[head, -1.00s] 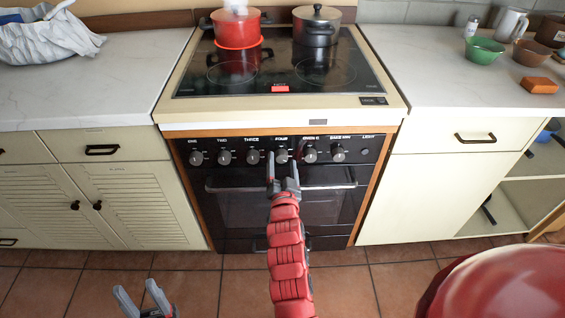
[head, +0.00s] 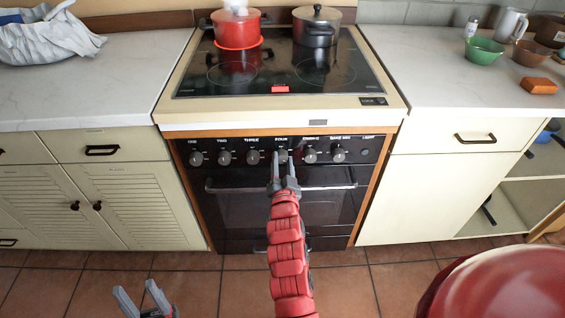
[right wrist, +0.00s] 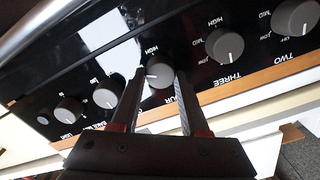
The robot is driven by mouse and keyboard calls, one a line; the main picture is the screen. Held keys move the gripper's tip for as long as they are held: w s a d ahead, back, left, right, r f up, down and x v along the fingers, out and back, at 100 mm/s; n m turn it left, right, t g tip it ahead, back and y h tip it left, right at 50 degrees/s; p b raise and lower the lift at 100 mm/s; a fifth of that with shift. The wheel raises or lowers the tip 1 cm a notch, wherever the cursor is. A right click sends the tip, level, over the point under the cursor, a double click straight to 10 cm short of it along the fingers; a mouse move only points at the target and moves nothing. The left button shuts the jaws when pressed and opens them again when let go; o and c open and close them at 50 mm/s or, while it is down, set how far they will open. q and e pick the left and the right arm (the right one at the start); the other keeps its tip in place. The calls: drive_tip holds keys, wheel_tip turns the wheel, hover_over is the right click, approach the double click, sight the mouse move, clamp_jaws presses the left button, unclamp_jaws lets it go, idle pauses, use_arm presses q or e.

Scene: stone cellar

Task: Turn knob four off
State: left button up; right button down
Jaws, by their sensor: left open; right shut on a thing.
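Knob four (head: 283,155) is the fourth round grey knob from the left on the black stove panel, under the label FOUR. My right gripper (head: 283,160) reaches straight forward and is shut on it, one finger on each side. My left gripper (head: 143,298) is open and empty, low at the bottom left, far from the stove.
Knob three (head: 253,157) and an oven knob (head: 310,156) flank knob four closely. The oven handle (head: 225,188) runs just below. A steaming red pot (head: 236,28) stands on a glowing red ring, beside a dark pot (head: 316,27). Countertops lie on both sides.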

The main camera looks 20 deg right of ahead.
drive_tip(key=n+b, duration=0.1)
drive_tip(key=n, duration=0.2)
drive_tip(key=shift+a+f, duration=0.1)
drive_tip(key=shift+f, duration=0.05)
drive_tip(key=n+b, duration=0.1)
drive_tip(key=n, duration=0.2)
drive_tip(key=shift+n, duration=0.3)
drive_tip(key=n, duration=0.3)
drive_tip(key=shift+a+n, duration=0.1)
drive_tip(key=shift+n, duration=0.2)
drive_tip(key=n, duration=0.2)
drive_tip(key=shift+n, duration=0.3)
drive_tip(key=n, duration=0.5)
drive_tip(key=shift+n+p, duration=0.3)
drive_tip(key=shift+p, duration=0.1)
drive_tip(key=n+p, duration=0.1)
drive_tip(key=n, duration=0.2)
drive_tip(key=shift+a+n, duration=0.1)
drive_tip(key=shift+n, duration=1.1)
drive_tip(key=shift+p, duration=0.3)
